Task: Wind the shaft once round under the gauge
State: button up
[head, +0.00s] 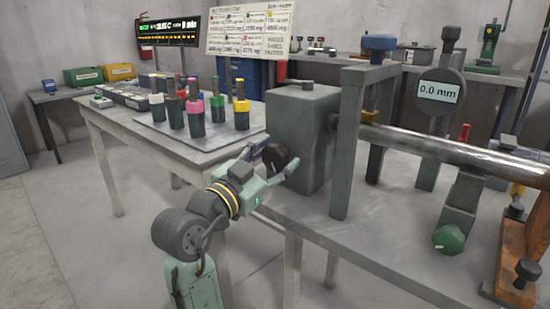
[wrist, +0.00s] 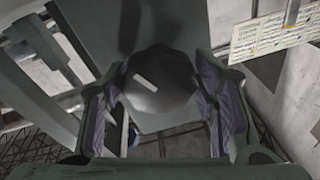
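The steel shaft (head: 430,146) runs rightward from the grey gearbox (head: 305,125) through an upright frame. The round dial gauge (head: 440,92) stands above the shaft and reads 0.0 mm. A dark round knob (head: 281,157) sits on the gearbox's left face. In the wrist view the knob (wrist: 160,100) faces me, with a short white mark left of its centre, tilted down to the right. My gripper (head: 273,156) is at the knob, one finger on each side. Its fingers (wrist: 160,112) look open around the knob, with a narrow gap visible on the left.
The workbench (head: 375,225) carries the gearbox and frame. A side table (head: 185,150) with several coloured-top holders stands behind my arm. The floor at the left is clear.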

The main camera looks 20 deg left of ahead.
jog(key=shift+o, duration=1.4)
jog(key=shift+s, duration=0.1)
jog(key=v, duration=1.2)
